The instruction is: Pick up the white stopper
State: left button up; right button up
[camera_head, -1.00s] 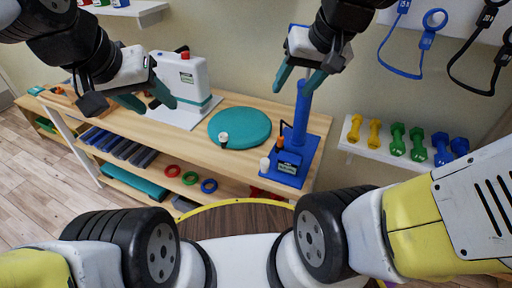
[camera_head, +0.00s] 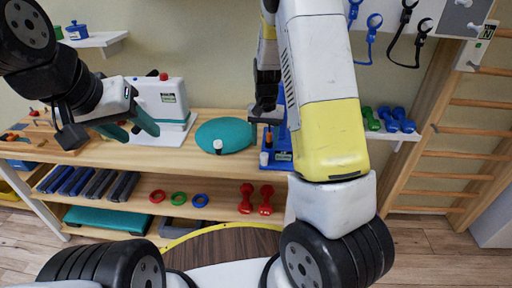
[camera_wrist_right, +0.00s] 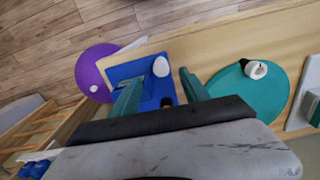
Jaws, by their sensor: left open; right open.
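A small white rounded piece (camera_wrist_right: 161,66), which I take for the white stopper, sits on the blue base (camera_wrist_right: 127,70); it also shows in the head view (camera_head: 264,159). My right gripper (camera_wrist_right: 158,78) is open and empty, its fingertips either side of the stopper in the wrist view, apparently above it. In the head view my right arm hides most of that gripper and part of the blue stand. A second white piece (camera_wrist_right: 256,70) with a dark part sits on the teal cushion (camera_wrist_right: 235,105). My left gripper (camera_head: 132,130) is open and empty, in front of the white machine.
The white machine (camera_head: 163,105) stands on the wooden bench, left of the teal cushion. An orange-topped thing (camera_head: 268,139) stands close to the stopper on the blue base. Red dumbbells (camera_head: 256,199) and rings are on the shelf below. Wall bars stand at right.

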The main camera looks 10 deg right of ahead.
aim_at(264, 154)
notch_tip(264, 154, down, 7)
jog(key=shift+w+f, duration=0.1)
grip_shut()
dwell(0.4)
